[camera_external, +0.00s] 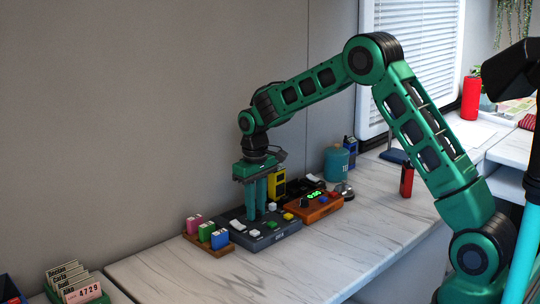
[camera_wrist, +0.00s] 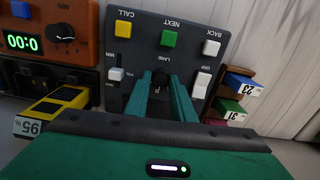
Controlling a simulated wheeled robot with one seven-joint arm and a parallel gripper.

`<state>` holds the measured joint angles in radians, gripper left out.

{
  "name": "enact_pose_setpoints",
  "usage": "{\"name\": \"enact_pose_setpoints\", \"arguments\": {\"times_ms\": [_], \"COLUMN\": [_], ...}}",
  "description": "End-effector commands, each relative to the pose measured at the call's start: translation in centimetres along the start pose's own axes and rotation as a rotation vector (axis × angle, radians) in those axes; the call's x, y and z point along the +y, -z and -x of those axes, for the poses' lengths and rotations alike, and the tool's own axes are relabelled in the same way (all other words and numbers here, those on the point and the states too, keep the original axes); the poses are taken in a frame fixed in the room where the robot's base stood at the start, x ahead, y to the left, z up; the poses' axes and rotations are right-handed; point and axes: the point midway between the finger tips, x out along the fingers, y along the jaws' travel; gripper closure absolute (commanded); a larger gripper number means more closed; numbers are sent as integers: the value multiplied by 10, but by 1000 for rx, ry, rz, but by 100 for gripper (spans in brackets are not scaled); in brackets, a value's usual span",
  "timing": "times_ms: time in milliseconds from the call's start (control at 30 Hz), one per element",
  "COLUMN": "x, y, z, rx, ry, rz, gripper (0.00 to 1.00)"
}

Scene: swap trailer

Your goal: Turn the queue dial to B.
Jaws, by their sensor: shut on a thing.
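The dark grey queue panel (camera_external: 277,236) lies on the counter and also fills the middle of the wrist view (camera_wrist: 138,62). It carries yellow CALL, green NEXT and white BACK buttons, a white switch and a small white slider. The black dial (camera_wrist: 160,76) sits under the word LANE, between my fingertips. My gripper (camera_external: 256,212) points down over the panel and is shut on the dial; its green fingers (camera_wrist: 162,88) stand on either side of it. The fingers hide most of the dial and its markings, so I cannot tell its setting.
An orange timer box (camera_external: 318,208) with a black knob stands beside the panel. A yellow-and-black device (camera_external: 277,184) stands behind, near the wall. A wooden tray (camera_external: 216,249) of coloured blocks is at the left. A teal canister (camera_external: 337,163) stands farther right. The front counter is clear.

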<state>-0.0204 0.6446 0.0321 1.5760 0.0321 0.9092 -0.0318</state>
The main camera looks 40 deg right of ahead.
Motion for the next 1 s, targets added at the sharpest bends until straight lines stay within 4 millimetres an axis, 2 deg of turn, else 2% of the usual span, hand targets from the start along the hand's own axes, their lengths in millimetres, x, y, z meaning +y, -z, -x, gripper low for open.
{"name": "enact_pose_setpoints", "arguments": {"times_ms": [633, 667, 700, 1000], "x": [1, 1, 1, 0], "y": [2, 2, 2, 1], "z": [2, 2, 2, 1], "rx": [6, 6, 6, 3], "ry": [-1, -1, -1, 0], "rz": [-54, -54, -54, -53], "gripper": [100, 70, 61, 59]}}
